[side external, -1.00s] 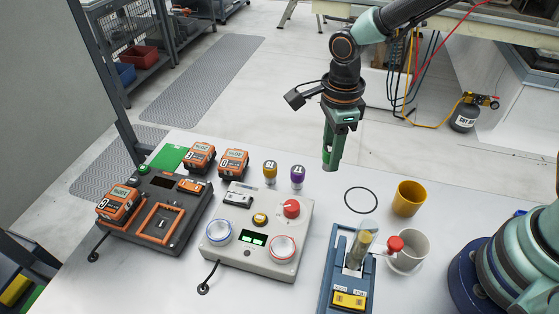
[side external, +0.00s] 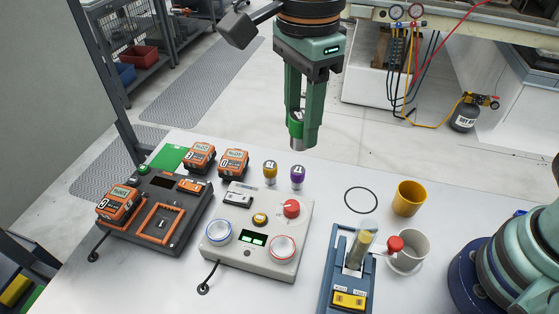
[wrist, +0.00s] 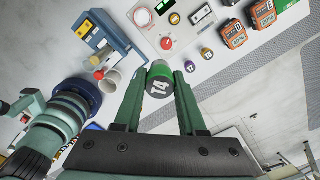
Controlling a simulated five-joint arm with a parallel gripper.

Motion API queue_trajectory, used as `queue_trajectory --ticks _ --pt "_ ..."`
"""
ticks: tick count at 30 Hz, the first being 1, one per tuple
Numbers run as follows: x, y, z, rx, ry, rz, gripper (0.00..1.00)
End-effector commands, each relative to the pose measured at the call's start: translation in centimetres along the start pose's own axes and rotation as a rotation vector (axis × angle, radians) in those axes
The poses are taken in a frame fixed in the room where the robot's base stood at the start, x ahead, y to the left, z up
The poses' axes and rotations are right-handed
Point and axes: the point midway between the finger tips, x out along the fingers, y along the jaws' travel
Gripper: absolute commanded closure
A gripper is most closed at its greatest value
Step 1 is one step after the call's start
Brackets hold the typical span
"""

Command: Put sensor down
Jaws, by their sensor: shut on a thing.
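My gripper (side external: 305,138) is shut on a sensor (wrist: 158,82), a short cylinder with a green top marked T4. Its silver lower end (side external: 296,142) shows between the fingertips in the side external view, held in the air above the table. Two similar sensors, one yellow-topped (side external: 270,171) and one purple-topped (side external: 297,176), stand upright on the table behind the grey control box (side external: 258,228). The box has a blue-ringed round dial (side external: 219,232), a red-ringed one (side external: 282,249) and a red knob (side external: 291,208).
A black charging station (side external: 180,225) with orange battery packs (side external: 117,205) is at the left. A blue stand (side external: 335,270) with a red-knobbed lever (side external: 395,244), a white cup (side external: 412,246) and a yellow cup (side external: 409,198) are at the right. A thin black ring (side external: 361,200) outlines bare table.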

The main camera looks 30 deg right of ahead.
Motion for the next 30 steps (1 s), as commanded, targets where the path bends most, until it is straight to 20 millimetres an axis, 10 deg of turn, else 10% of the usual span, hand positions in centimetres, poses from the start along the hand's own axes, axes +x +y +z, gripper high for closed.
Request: queue_trajectory --ticks 11,30 --pt "-1.3 4.7 5.3 -0.182 0.002 0.002 1.0" --pt "12.6 4.7 5.3 -0.181 0.003 0.003 1.0"
